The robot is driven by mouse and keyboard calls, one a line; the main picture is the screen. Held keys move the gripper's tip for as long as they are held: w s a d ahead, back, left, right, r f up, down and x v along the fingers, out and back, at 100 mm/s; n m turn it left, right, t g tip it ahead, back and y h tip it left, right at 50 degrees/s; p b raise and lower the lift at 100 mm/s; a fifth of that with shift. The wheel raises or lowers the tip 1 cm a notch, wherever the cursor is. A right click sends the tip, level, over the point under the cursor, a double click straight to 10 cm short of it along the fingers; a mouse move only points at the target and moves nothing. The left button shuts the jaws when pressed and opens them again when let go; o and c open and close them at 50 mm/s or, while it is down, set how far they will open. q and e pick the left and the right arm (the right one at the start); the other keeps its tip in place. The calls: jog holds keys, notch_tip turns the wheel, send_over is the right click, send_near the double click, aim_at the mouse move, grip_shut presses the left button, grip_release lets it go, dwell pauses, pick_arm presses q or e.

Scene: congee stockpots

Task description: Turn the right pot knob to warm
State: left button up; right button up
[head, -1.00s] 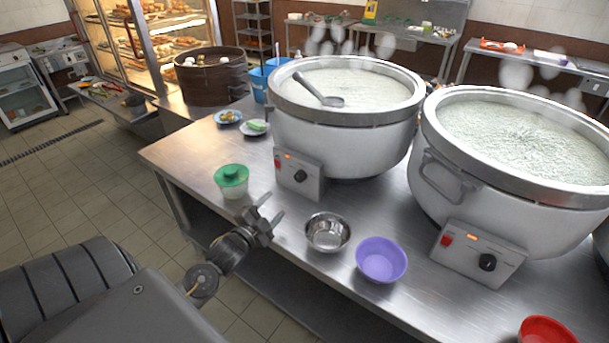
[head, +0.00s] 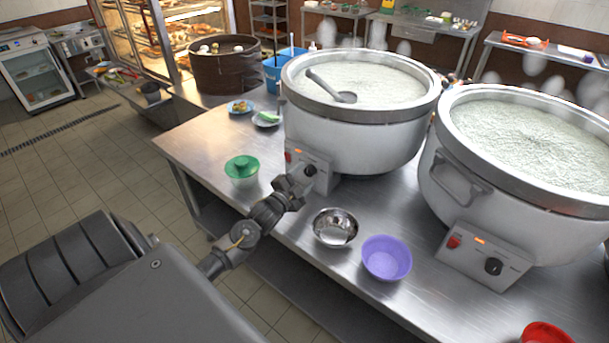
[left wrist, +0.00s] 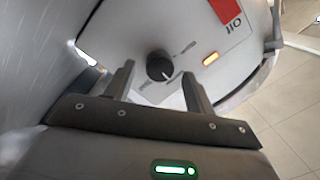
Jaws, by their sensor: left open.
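The right pot (head: 515,180) is a large white-grey stockpot of congee with a control box (head: 485,262). The box has a black knob (head: 493,266), a red switch and a lit orange lamp; nothing touches it. The left pot (head: 350,135) has a similar box, its knob (head: 310,170) partly beside my gripper. My left gripper (head: 297,178) is in front of the left pot's box. The dial labels are too small to read. My right gripper is not in view.
A steel bowl (head: 335,228), a purple bowl (head: 386,258) and a red bowl (head: 545,333) stand along the front of the steel table (head: 200,146). A ladle (head: 328,85) rests in the left pot.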

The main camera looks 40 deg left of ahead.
pick_arm(q)
jog(key=shift+w, duration=0.4)
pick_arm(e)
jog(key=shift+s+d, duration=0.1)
pick_arm(q)
jog(key=shift+c, duration=0.2)
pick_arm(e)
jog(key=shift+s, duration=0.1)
pick_arm(q)
jog(key=c, duration=0.9)
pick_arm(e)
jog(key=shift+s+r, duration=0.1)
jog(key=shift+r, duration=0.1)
